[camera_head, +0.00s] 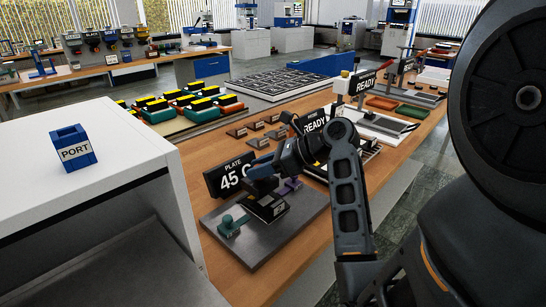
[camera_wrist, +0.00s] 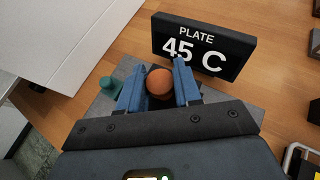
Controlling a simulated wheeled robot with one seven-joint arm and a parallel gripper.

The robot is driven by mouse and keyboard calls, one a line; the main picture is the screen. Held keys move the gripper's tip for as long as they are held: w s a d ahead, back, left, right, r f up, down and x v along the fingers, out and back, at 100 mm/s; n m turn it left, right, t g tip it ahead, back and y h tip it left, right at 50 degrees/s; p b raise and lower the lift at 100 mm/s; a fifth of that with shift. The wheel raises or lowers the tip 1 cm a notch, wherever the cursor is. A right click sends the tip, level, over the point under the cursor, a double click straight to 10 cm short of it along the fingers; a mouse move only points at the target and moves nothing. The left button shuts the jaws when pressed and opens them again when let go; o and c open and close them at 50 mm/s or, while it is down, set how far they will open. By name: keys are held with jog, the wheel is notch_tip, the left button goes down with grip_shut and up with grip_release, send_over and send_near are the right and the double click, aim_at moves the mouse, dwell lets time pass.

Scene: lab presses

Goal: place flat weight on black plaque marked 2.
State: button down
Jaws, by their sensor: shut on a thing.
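My gripper (camera_wrist: 158,75) is shut on an orange-brown round thing (camera_wrist: 159,82), which sits between its two blue fingers in the wrist view. I cannot tell if this is the flat weight or a knob on it; its lower part is hidden. In the head view my gripper (camera_head: 262,172) is over the grey plate (camera_head: 265,245), in front of the black "PLATE 45 C" sign (camera_head: 229,178). Several small dark plaques (camera_head: 258,142) lie on the wooden bench beyond the sign. Their marks are too small to read, so I cannot tell which is 2.
A teal piece (camera_head: 231,224), a black labelled block (camera_head: 268,208) and a purple piece (camera_head: 290,186) are on the grey plate. READY signs (camera_head: 314,122) stand farther right. A white cabinet with a blue PORT box (camera_head: 73,148) is at left. Bare bench (camera_head: 212,152) lies behind the sign.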

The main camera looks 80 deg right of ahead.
aim_at(265, 180)
jog(key=shift+w+a+f, duration=0.1)
jog(key=shift+w+a, duration=0.05)
jog(key=shift+w, duration=0.05)
jog(key=shift+f, duration=1.9)
jog(key=c, duration=0.7)
grip_release()
jog(key=shift+f, duration=0.15)
jog(key=shift+c, duration=0.2)
jog(key=v, duration=1.2)
